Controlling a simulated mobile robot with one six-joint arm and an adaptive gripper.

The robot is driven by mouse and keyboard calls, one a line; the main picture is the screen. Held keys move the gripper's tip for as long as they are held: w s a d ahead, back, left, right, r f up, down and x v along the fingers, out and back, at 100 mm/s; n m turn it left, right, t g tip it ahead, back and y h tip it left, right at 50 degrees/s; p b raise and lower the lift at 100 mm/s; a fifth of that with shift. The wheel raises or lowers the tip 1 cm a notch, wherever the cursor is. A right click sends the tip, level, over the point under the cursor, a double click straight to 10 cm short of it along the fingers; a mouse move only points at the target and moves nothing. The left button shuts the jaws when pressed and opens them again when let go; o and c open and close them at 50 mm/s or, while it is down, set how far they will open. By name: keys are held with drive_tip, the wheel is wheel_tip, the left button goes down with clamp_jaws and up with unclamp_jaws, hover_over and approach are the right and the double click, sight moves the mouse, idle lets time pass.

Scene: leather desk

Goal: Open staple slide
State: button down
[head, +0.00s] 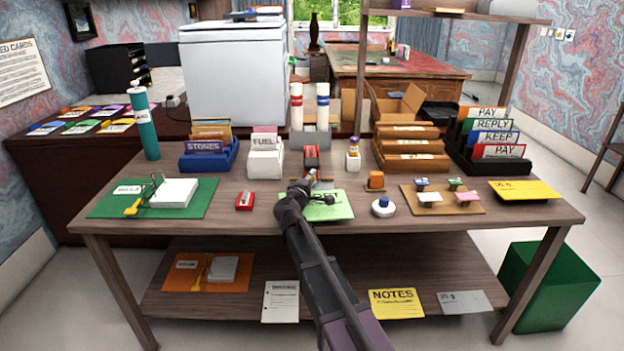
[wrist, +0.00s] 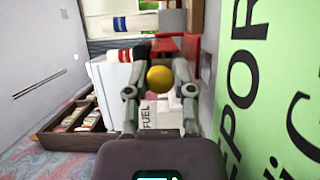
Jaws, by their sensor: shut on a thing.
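A red and grey stapler (head: 311,157) stands on the desk behind the green card. Its red parts (wrist: 165,45) show in the wrist view beyond my fingers. My gripper (head: 304,186) is low over the back edge of the green card, just in front of the stapler. In the wrist view my gripper (wrist: 161,82) has its two fingers on either side of a round yellow knob (wrist: 159,77) and is shut on it. The slide behind the knob is mostly hidden, so I cannot tell how far out it is.
The green card (head: 330,206) lies under my gripper. The white FUEL box (head: 265,158) stands left of the stapler, and a small white holder (head: 353,160) stands to its right.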

drive_tip(key=s, duration=0.7)
drive_tip(key=shift+s, duration=0.3)
drive_tip(key=shift+c, duration=2.3)
unclamp_jaws()
drive_tip(key=v, duration=1.2)
